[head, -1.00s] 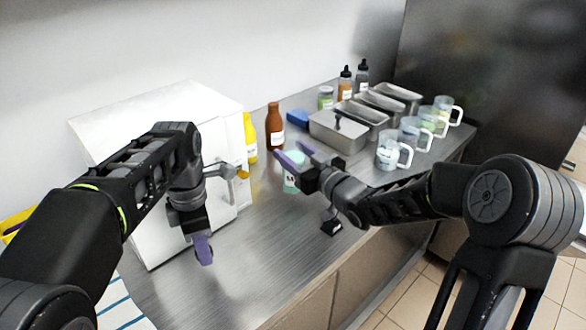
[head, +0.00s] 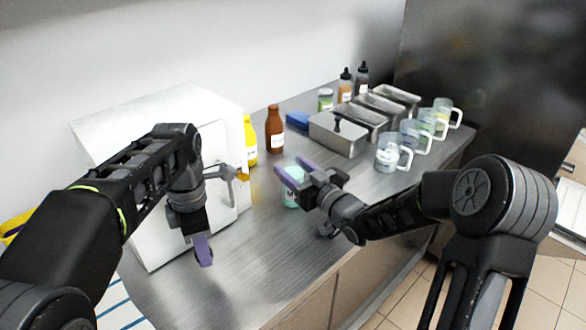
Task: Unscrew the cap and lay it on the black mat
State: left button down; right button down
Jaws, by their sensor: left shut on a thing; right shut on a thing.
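A mint-green jar (head: 291,200) with a white label is at the middle of the steel counter. My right gripper (head: 291,169) is shut on it, its purple fingers across its upper part. I cannot tell whether a cap sits on it. My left gripper (head: 203,252) points down in front of the white machine, left of the jar and apart from it. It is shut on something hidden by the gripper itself. I cannot make out a loose cap or a black mat.
The white machine (head: 150,240) with a lever stands at left. A yellow bottle (head: 250,145) and a brown bottle (head: 275,130) stand behind the jar. Steel pans (head: 338,134) and clear jugs (head: 388,152) are at right. A striped cloth (head: 122,310) lies front left. The front middle counter is clear.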

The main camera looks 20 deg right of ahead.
pick_arm(q)
jog(key=shift+f, duration=0.2)
pick_arm(e)
jog(key=c, duration=1)
grip_release()
jog(key=shift+f, duration=0.15)
jog(key=shift+c, duration=0.2)
pick_arm(q)
jog(key=shift+r, duration=0.1)
pick_arm(e)
jog(key=o, duration=0.5)
jog(key=shift+c, duration=0.2)
pick_arm(q)
jog(key=shift+r, duration=0.15)
pick_arm(e)
jog(key=shift+r, duration=0.2)
pick_arm(q)
jog(key=shift+f+b, duration=0.8)
jog(key=shift+f, duration=0.15)
pick_arm(e)
jog(key=v, duration=1.2)
